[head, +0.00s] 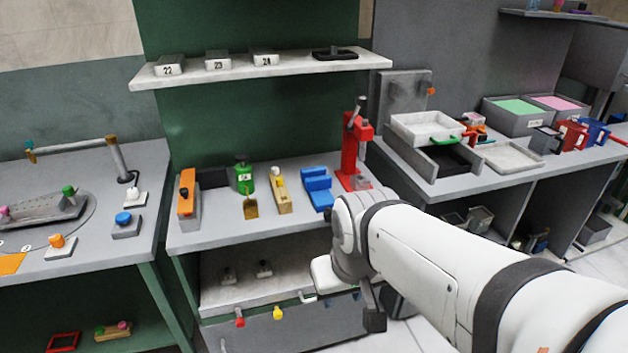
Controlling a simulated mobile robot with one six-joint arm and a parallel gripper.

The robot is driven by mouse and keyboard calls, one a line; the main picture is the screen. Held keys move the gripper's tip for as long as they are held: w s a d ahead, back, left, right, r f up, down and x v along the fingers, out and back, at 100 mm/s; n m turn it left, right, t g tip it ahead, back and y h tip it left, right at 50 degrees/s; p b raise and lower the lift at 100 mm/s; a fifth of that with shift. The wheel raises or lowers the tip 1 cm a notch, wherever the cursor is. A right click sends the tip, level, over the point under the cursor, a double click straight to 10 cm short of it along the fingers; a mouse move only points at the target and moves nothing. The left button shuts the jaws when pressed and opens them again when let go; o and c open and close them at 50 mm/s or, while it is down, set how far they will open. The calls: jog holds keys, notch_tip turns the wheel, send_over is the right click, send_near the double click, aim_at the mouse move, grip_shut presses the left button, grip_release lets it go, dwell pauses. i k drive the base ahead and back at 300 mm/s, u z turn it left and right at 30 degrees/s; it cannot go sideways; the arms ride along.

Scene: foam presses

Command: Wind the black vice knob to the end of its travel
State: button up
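My gripper (373,318) hangs low at the middle of the head view, in front of the bench's front edge. Only a dark end part shows clearly, so I cannot tell whether it is open or shut. No vice knob is plainly identifiable. An orange and grey block (187,205) with a small black knob (184,192) stands at the left end of the middle bench, well apart from my gripper. A green device (245,180) with a dark top stands near it. Red (572,136) and blue (597,131) vice-like devices stand far right.
The middle bench (230,228) also holds a yellow block (282,192), a blue stepped block (317,188) and a tall red press (355,150). A shelf (200,77) hangs above. White (425,128) and dark trays stand on the right bench. My arm covers the lower right.

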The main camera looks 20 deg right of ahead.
aim_at(327, 214)
jog(key=u, duration=0.05)
jog(key=i, duration=1)
jog(key=z, duration=0.05)
